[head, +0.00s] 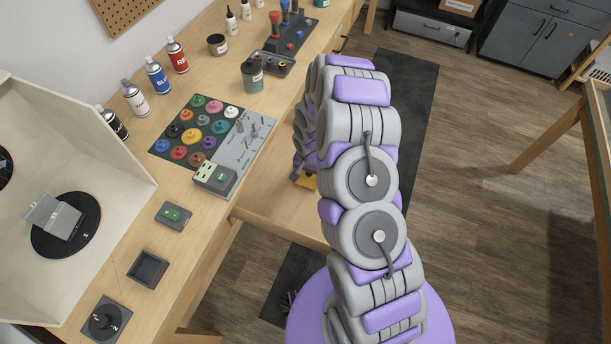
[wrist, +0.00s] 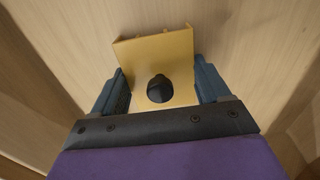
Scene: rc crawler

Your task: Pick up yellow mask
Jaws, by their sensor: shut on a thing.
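In the head view a small yellow piece of the mask (head: 307,181) shows beside my arm, over the pale wooden drawer. My arm hides the rest of it and the gripper there. I cannot tell whether the mask touches the wood below.
The open drawer (head: 270,212) has wooden walls near the gripper. The workbench (head: 207,225) holds a colored-knob panel (head: 195,131), a grey plate (head: 243,140), spray cans, a green-button box (head: 173,215), a small dark tray (head: 147,268) and a booth with a turntable (head: 66,225). Open floor lies right.

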